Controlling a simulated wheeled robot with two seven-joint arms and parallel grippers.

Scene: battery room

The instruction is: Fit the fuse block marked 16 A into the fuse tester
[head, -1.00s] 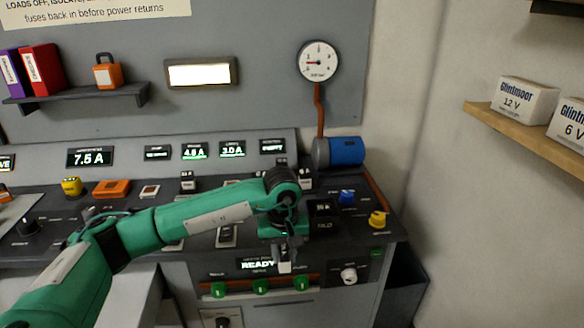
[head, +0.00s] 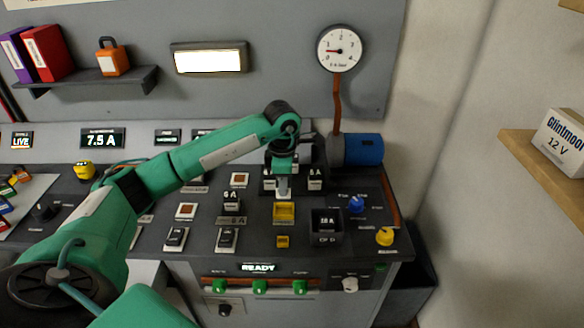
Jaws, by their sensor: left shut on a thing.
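My left gripper (head: 283,187) hangs over the console top, at the near side of the rear row of fuse blocks. It is shut on a small pale grey piece, probably a fuse block, mostly hidden by the fingers; no marking on it is legible. Just in front of it is a yellow open socket (head: 284,212), which looks empty, with a smaller yellow part (head: 283,241) nearer the edge. No label names the fuse tester, so I cannot tell if this socket is it. My right gripper is not in view.
Fuse blocks stand nearby, one marked 6 A (head: 232,198) at left. Blue (head: 356,204) and yellow knobs (head: 385,236) stand at right. A READY display (head: 258,268) and green knobs line the front. A blue cylinder (head: 362,150) sits at the rear right.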

